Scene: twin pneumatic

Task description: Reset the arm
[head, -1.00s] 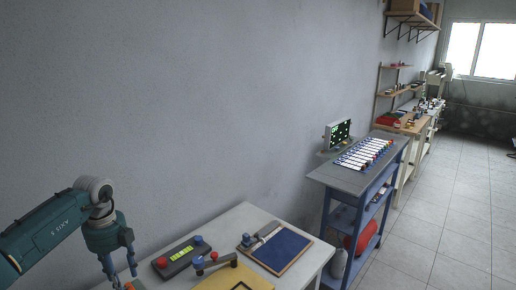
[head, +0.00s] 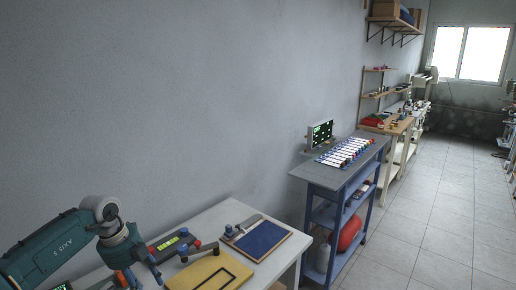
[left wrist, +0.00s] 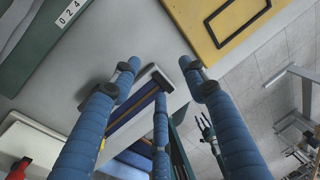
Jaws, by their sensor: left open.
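My left arm comes in from the lower left in the head view. Its gripper (head: 143,279) hangs at the left end of the pale table (head: 216,218), partly cut off by the lower edge. The head view does not show my right arm.
The table holds a yellow board (head: 205,272), a dark box with a green display (head: 168,243) and a blue pad (head: 262,239). A blue cart (head: 316,174) with a row of tubes stands to the right. Tiled floor (head: 420,215) is clear beyond it.

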